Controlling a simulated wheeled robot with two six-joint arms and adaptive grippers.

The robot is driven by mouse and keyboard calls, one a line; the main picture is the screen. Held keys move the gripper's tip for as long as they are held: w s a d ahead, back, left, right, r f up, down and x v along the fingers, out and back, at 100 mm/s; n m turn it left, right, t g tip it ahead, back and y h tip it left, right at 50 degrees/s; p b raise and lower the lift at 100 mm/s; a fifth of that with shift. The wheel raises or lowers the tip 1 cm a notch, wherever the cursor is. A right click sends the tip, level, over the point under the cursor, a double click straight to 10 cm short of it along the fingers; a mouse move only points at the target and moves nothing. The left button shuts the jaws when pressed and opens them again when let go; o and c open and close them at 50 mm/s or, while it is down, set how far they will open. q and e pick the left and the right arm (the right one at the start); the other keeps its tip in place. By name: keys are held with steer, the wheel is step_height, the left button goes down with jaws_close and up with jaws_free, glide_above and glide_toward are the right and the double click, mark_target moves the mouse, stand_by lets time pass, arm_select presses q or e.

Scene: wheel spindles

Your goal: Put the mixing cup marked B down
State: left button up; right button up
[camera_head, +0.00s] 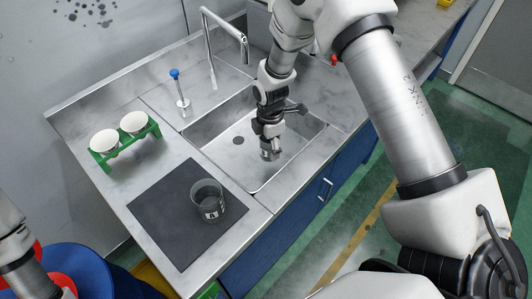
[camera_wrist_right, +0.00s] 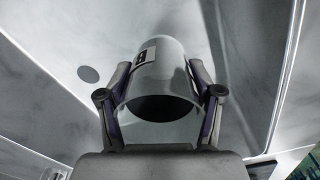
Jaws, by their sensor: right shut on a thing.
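My right gripper (camera_head: 269,143) is over the sink basin, pointing down, and is shut on a small grey cup (camera_head: 270,155). In the right wrist view the cup (camera_wrist_right: 162,75) is between the two fingers (camera_wrist_right: 160,95), its open round end facing the camera. A white label with a dark mark is on its side, but I cannot read the letter. Another grey, open-topped cup (camera_head: 208,203) with a label stands upright on the dark mat (camera_head: 165,222); its letter is too small to read surely. My left arm enters at lower left, and its gripper is out of view.
The sink (camera_head: 222,128) has a tall faucet (camera_head: 212,50) behind it. A green rack (camera_head: 124,146) with two white cups stands at the left of the counter. A blue-topped stick (camera_head: 179,88) stands near the sink. The mat's left part is bare.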

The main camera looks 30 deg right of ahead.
step_height(320, 180, down, 4)
steer(key=shift+f+p, duration=0.25)
steer(key=shift+p, duration=0.05)
steer(key=o, duration=1.2)
steer(key=shift+r, duration=0.4)
step_height(320, 180, up, 11)
steer(key=shift+r+b, duration=0.15)
steer(key=shift+b, duration=0.85)
